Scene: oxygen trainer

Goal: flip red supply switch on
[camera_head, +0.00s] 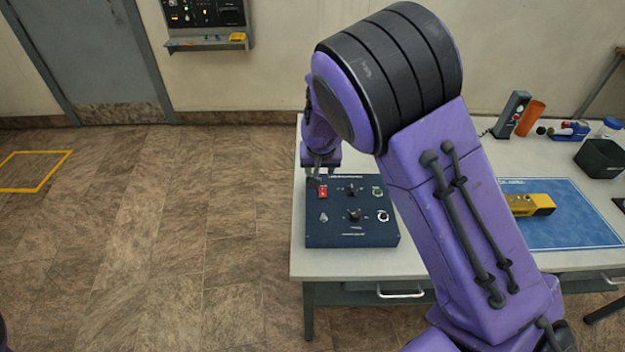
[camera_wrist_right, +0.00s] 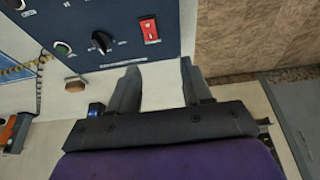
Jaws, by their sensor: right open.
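The red supply switch (camera_head: 323,191) is a small red rocker at the upper left of a dark blue control box (camera_head: 345,233) on the table. In the right wrist view, the red switch (camera_wrist_right: 149,28) shows beyond the fingertips, near the box's edge. I cannot tell which way the rocker is set. My right gripper (camera_head: 322,166) is just behind the switch in the head view; a small gap shows. In the right wrist view, its fingers (camera_wrist_right: 160,66) are apart with nothing between them. My left gripper is not in view.
Black knobs (camera_head: 353,214) and smaller controls share the box face. A yellow device (camera_head: 531,205) lies on a blue mat (camera_head: 575,222) to the right, partly behind my right arm. A black box (camera_head: 599,158) and several small items stand farther right. The floor at left is clear.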

